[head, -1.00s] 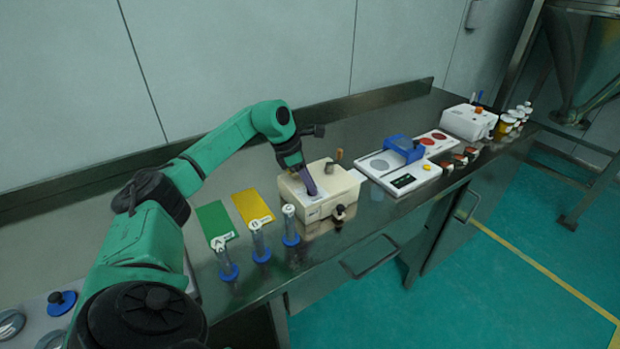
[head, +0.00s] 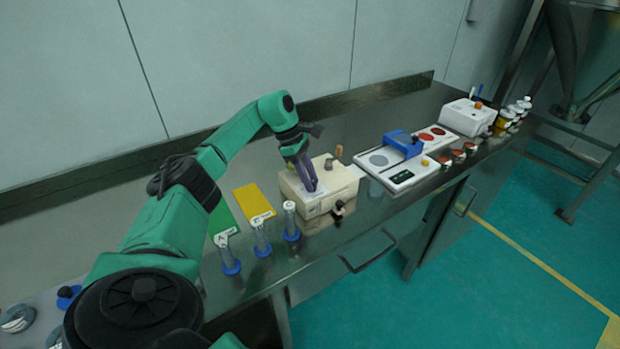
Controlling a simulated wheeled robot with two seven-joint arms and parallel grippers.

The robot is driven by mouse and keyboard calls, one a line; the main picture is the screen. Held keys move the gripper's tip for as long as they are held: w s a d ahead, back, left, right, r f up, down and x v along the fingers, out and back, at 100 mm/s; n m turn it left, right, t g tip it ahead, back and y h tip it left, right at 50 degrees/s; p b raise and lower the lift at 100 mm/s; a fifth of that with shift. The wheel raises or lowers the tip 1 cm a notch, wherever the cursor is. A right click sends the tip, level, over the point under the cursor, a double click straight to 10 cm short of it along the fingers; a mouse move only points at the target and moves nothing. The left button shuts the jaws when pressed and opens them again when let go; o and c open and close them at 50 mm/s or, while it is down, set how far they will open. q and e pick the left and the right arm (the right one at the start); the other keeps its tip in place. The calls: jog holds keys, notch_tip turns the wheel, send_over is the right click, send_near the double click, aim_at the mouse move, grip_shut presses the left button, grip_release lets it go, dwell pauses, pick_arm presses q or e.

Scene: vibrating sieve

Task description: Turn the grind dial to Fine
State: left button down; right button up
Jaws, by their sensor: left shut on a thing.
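A cream grinder box (head: 341,186) stands on the dark bench in the middle of the view. It has a small knob with a wooden-looking tip on its top and a dark round fitting (head: 339,207) low on its front. My left gripper (head: 311,187) points down at the box's top, at a pale label plate. It is shut on the grind dial, which the fingers hide. I cannot read the dial's setting or its marks. My right gripper is not in view.
Clear tubes on blue bases (head: 262,240) stand left of the box, near a yellow card (head: 253,203) and a green card (head: 222,219). A white scale unit with a blue part (head: 403,144) and a white machine (head: 467,117) stand to the right.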

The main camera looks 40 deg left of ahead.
pick_arm(q)
jog(key=c, duration=0.6)
grip_release()
jog(key=shift+a, duration=0.1)
jog(key=shift+a+r, duration=0.2)
jog(key=shift+r, duration=0.35)
jog(key=v, duration=1.3)
jog(key=shift+a+r, duration=0.1)
jog(key=shift+r, duration=0.1)
